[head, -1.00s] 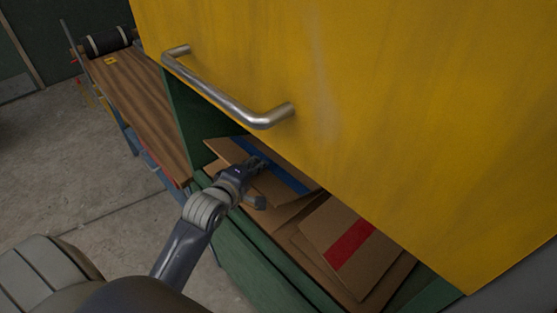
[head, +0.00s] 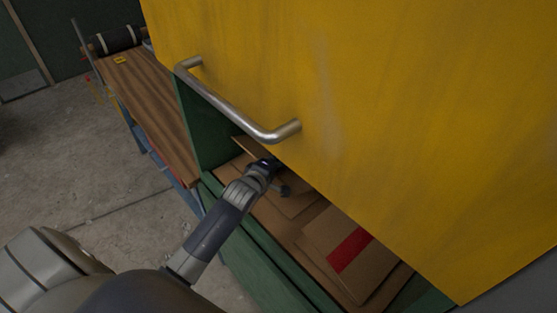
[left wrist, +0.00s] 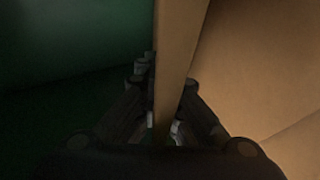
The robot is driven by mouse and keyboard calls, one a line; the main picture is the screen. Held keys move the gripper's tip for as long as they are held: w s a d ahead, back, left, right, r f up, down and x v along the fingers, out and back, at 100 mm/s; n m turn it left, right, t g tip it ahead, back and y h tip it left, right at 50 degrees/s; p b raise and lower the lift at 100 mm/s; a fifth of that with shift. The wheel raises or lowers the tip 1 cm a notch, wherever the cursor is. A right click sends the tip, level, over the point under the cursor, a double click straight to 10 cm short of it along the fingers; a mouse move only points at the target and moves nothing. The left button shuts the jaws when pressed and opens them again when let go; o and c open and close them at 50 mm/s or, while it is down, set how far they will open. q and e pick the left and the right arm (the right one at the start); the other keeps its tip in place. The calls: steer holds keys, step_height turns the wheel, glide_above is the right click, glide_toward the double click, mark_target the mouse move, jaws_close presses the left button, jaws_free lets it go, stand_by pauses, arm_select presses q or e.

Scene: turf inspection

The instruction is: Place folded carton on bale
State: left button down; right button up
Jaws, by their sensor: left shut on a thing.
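My left gripper (head: 275,172) reaches under the yellow door into the green cabinet. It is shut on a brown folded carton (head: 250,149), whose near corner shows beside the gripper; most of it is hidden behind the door. In the left wrist view the carton's edge (left wrist: 178,45) stands upright between the fingers (left wrist: 162,115). A carton with a red band (head: 348,248) lies at the right of the shelf, with other brown cardboard beneath and beside it. No bale is in view. My right gripper is not in view.
The yellow door (head: 390,110) with its metal handle (head: 235,105) overhangs the opening and my left arm. The green cabinet side wall (head: 203,125) is close left. A wooden-topped bench (head: 150,100) bears a dark roll (head: 120,40). Concrete floor (head: 60,150) is open at left.

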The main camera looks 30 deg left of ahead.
arm_select(q)
steer(key=c, duration=1.8)
jaws_free()
steer(key=shift+s, duration=0.1)
steer(key=b+v, duration=0.1)
steer(key=v, duration=1.1)
steer(key=shift+r, duration=0.1)
